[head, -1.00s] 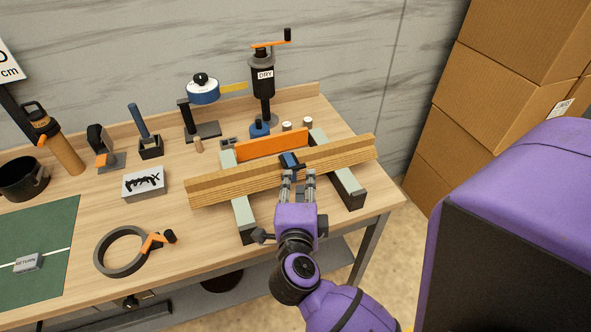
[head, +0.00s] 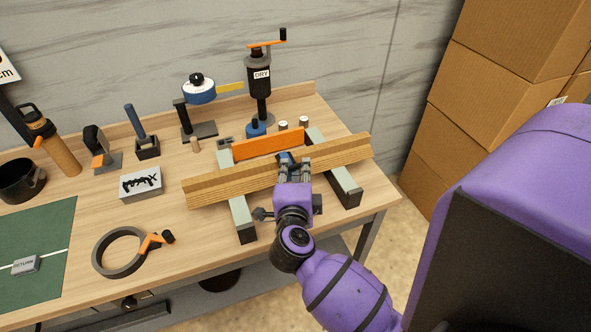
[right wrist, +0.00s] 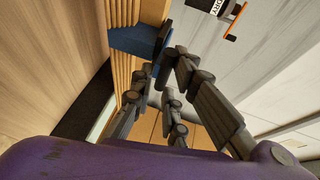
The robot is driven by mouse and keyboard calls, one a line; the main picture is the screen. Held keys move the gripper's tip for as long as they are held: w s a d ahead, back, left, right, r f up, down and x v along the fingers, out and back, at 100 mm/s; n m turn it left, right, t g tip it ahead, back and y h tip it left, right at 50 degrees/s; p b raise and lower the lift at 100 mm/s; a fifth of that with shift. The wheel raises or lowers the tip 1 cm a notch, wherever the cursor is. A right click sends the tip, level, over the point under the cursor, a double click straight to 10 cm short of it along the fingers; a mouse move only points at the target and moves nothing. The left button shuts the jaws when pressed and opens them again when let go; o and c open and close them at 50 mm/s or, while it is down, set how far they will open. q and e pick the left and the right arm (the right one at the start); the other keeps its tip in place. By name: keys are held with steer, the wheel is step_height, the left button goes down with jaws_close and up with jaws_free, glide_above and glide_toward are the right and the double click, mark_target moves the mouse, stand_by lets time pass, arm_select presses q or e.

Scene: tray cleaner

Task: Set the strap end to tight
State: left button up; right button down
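A blue piece with a dark end, which may be the strap end (head: 285,158), sits on the wooden beam (head: 225,188) near its middle. In the right wrist view the blue piece (right wrist: 133,40) wraps across the beam's edge, with its dark end towards the fingers. My right gripper (head: 293,168) is over the beam at this piece; its fingers are apart, and I cannot tell whether they touch it. The right gripper also shows in the right wrist view (right wrist: 163,75). A dark ring-shaped band (head: 103,262) with an orange lever lies on the front left bench. My left gripper is not in view.
The beam rests across two pale rails (head: 240,212) with an orange board (head: 268,143) behind. A black crank device marked DRY (head: 260,78) stands at the back. Cardboard boxes (head: 480,100) are at right. The bench left of the beam has some free room.

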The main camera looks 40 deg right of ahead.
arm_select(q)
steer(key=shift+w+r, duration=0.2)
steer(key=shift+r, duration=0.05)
arm_select(e)
steer(key=shift+r, duration=0.15)
steer(key=s, duration=0.2)
steer(key=s+a+p, duration=0.1)
steer(key=s, duration=0.1)
steer(key=shift+s+a, duration=0.1)
steer(key=shift+s, duration=0.25)
steer(key=c, duration=1.8)
jaws_free()
steer(key=shift+c, duration=0.2)
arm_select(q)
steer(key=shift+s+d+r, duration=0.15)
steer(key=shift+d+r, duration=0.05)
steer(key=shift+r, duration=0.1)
